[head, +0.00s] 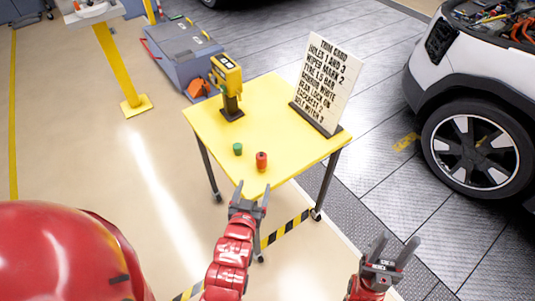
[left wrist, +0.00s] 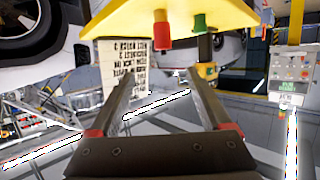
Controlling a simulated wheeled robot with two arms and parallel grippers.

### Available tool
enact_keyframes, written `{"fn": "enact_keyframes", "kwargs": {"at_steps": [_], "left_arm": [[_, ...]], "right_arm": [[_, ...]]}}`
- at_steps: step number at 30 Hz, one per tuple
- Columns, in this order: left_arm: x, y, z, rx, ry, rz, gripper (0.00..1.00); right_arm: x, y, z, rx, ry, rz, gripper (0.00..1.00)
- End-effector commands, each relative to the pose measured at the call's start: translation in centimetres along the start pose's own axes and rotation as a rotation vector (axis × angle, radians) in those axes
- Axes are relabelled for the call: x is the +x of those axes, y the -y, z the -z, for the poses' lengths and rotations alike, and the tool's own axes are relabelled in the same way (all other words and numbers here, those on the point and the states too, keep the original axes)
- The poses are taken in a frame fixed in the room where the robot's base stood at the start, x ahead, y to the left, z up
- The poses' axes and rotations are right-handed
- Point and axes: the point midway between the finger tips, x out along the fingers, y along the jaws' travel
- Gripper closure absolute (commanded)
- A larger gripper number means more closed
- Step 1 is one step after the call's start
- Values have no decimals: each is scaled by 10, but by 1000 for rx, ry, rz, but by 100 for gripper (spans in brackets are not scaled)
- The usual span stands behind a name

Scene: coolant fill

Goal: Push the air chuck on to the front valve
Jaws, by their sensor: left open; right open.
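The white car's wheel (head: 476,146) is at the right in the head view; I cannot make out a valve on it. I cannot pick out an air chuck in either view. My left gripper (head: 250,191) is open and empty at the near edge of the yellow table (head: 205,121). In the left wrist view its two fingers (left wrist: 162,78) are spread with nothing between them. My right gripper (head: 396,246) is open and empty, to the right of the table and nearer to me.
A red cylinder (head: 262,161), a green cylinder (head: 238,149), a yellow device on a dark stand (head: 227,76) and a lettered card (head: 327,80) stand on the table. Tiled floor lies open between table and car.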

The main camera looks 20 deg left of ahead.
Motion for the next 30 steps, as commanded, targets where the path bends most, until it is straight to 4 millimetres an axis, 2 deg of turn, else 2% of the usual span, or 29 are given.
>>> {"fn": "enact_keyframes", "kwargs": {"at_steps": [3, 5, 15, 19, 26, 30], "left_arm": [[23, 2, -5, 0, -7, 4, 18], [32, 2, 4, -1, -5, 4, 18], [94, 2, 4, 0, -5, 2, 18], [109, 1, 2, 1, -3, 0, 18], [118, 2, 2, 2, -7, 1, 18], [130, 4, 1, 2, -3, 1, 18]], "right_arm": [[-20, 1, -4, 0, 1, 0, 50], [-8, 0, -1, 0, 1, 0, 50], [10, 0, 2, 0, 0, 0, 50], [14, -1, 2, 0, 0, 0, 50], [18, -1, 3, 0, 0, 0, 50], [27, -1, 5, 0, 0, 0, 50]]}}
